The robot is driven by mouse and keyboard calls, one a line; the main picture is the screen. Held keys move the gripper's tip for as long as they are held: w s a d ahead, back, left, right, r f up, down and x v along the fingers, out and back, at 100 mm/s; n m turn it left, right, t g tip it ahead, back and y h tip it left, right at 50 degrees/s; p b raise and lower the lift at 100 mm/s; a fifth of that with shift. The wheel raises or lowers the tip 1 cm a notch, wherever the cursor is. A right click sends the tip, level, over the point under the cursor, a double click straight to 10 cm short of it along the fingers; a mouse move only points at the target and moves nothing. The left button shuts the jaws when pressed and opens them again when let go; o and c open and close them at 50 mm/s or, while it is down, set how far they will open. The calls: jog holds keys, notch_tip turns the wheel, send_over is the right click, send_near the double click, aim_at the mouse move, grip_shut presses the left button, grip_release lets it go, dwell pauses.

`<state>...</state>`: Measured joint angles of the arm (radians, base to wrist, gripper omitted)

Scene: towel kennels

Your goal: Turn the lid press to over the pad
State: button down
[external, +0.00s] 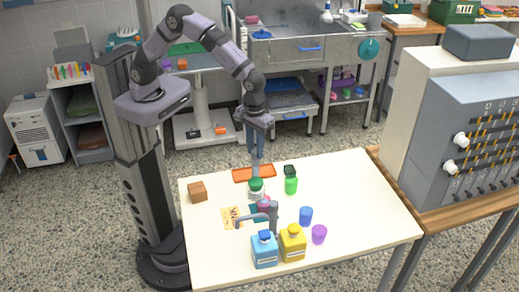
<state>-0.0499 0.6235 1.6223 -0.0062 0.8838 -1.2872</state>
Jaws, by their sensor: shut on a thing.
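The lid press is a grey post (273,218) with a grey arm that reaches left, standing near the middle of the white table. A teal pad (255,211) shows partly under and behind the press arm, with a pink-purple piece near it. My gripper (256,177) points straight down behind the press, apart from its post. It is shut at the green lid (256,184) of a pale jar (256,195); the fingertips are small here, and the exact grip is hard to see.
An orange tray (241,176) lies behind my gripper. Green cups (291,185) stand right of it. A blue bottle (264,250), yellow bottle (292,243), blue cup (306,216) and purple cup (319,234) stand in front. A brown block (197,191) and printed card (231,218) lie left. The table's right side is clear.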

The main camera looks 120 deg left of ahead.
jog(key=shift+w+r+n, duration=0.1)
jog(key=shift+n, duration=1.1)
jog(key=c, duration=1.5)
grip_release()
jog(key=shift+o, duration=0.2)
jog(key=shift+r+b, duration=1.2)
jog(key=shift+r, duration=2.45)
jog(key=s+d+f+m, duration=0.1)
jog(key=s+f+m, duration=0.2)
jog(key=s+m, duration=0.6)
jog(key=s+d+f+m, duration=0.1)
jog(key=s+f+m, duration=0.2)
jog(key=s+m, duration=0.5)
jog(key=s, duration=0.7)
jog(key=shift+s+f+m, duration=0.15)
jog(key=shift+s+m, duration=0.1)
jog(key=shift+m, duration=0.15)
